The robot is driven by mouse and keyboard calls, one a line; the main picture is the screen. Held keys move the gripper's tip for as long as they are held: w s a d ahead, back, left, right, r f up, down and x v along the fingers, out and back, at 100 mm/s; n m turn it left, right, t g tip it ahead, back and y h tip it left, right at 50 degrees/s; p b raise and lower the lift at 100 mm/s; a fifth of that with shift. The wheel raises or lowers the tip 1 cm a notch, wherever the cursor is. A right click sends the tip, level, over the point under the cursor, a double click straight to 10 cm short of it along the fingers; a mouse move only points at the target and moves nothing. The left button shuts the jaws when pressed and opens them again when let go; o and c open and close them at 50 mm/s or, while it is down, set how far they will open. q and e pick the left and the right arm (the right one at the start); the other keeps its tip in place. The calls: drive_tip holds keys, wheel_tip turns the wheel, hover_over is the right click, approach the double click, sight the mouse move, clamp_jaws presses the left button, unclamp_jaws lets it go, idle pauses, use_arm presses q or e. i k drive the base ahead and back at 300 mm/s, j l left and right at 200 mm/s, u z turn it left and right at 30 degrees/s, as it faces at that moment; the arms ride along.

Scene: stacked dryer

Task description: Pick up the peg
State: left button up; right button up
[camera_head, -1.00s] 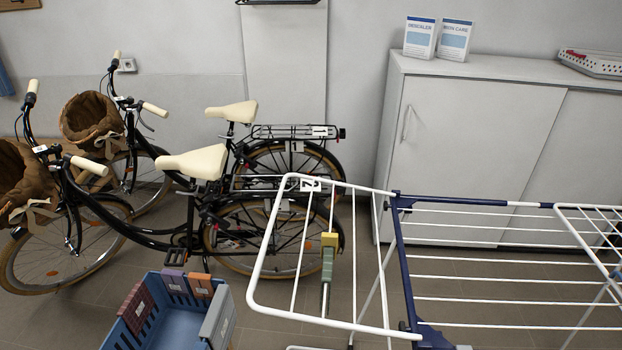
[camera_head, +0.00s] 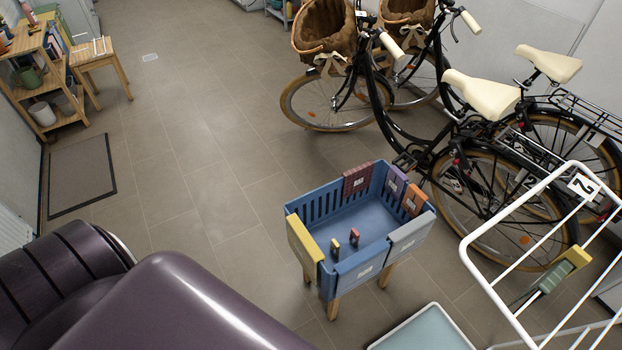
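A large yellow and grey-green peg (camera_head: 562,270) is on the white wire rack (camera_head: 487,229) at the right of the head view. Its yellow end points up and to the right. Two small pegs, each with red parts, lie in the blue slatted bin: one peg (camera_head: 335,249) at the left and another (camera_head: 354,237) beside it. The bin (camera_head: 372,262) stands on wooden legs, with coloured panels along its rim. Neither of my grippers is in view.
Two black bicycles with cream saddles (camera_head: 484,95) stand behind the bin and rack. A pale tray-like top (camera_head: 430,332) is at the bottom edge. A wooden shelf (camera_head: 48,75) and a dark mat (camera_head: 80,175) are at the left. The tiled floor between is clear.

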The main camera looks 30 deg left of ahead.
sight(334, 245)
drive_tip(key=u, duration=0.75)
drive_tip(key=k+l+z, duration=0.1)
drive_tip(key=z, duration=0.3)
drive_tip(key=l+z, duration=0.5)
drive_tip(key=z, duration=0.25)
drive_tip(key=u, duration=1.4)
drive_tip(key=i+j+z, duration=0.25)
drive_tip(key=j, duration=0.45)
drive_tip(key=j+z, duration=0.25)
drive_tip(key=j, duration=0.5)
drive_tip(key=j+z, duration=0.25)
drive_tip(key=j, duration=0.5)
drive_tip(key=i, duration=0.05)
